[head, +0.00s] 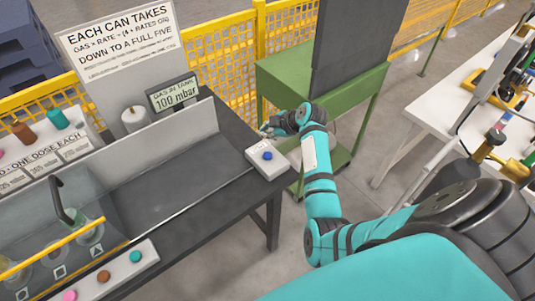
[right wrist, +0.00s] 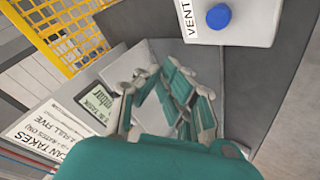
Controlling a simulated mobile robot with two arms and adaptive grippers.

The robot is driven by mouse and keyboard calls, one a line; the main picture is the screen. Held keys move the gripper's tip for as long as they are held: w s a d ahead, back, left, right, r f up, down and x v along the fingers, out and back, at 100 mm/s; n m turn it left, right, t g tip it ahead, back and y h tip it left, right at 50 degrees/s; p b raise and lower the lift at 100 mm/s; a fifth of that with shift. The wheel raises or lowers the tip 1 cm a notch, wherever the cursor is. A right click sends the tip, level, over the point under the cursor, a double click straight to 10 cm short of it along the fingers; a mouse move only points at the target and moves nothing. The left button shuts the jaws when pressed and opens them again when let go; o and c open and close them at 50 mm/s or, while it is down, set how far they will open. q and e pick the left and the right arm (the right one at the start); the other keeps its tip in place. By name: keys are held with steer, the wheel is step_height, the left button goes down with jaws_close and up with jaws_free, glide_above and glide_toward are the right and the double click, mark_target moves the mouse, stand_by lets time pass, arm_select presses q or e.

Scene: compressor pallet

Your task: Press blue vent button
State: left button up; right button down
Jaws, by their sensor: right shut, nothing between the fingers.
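The blue vent button (head: 267,155) is a round cap on a white box (head: 282,165) at the right end of the dark workbench. In the right wrist view the blue button (right wrist: 219,17) is near the top edge, on a white box (right wrist: 258,28) marked VENT. My right gripper (head: 266,129) is just behind the box in the head view, apart from the button as far as I can tell. In the wrist view its fingers (right wrist: 160,74) are shut and empty, below and left of the button. My left gripper is not in view.
A display (head: 175,94) reads 100 mbar. A row of coloured buttons on a white strip (head: 118,272) lies at the bench's front left. A clear-walled enclosure (head: 45,240) stands beside it. A green stand (head: 340,95) and yellow mesh fence (head: 222,55) are behind.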

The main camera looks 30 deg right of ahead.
steer(key=b, duration=0.7)
glide_above(266, 156)
step_height(266, 156, down, 8)
steer(key=shift+f, duration=0.1)
steer(key=shift+d+f, duration=0.1)
steer(key=shift+f, duration=0.25)
stand_by(0.8)
steer(key=shift+f+b, duration=0.4)
steer(key=shift+b, duration=0.05)
steer(key=shift+s+f+b, duration=0.1)
steer(key=shift+f+b, duration=0.45)
steer(key=shift+f, duration=0.15)
stand_by(0.6)
steer(key=shift+r, duration=0.1)
steer(key=shift+r+p, duration=0.95)
steer(key=shift+r, duration=0.05)
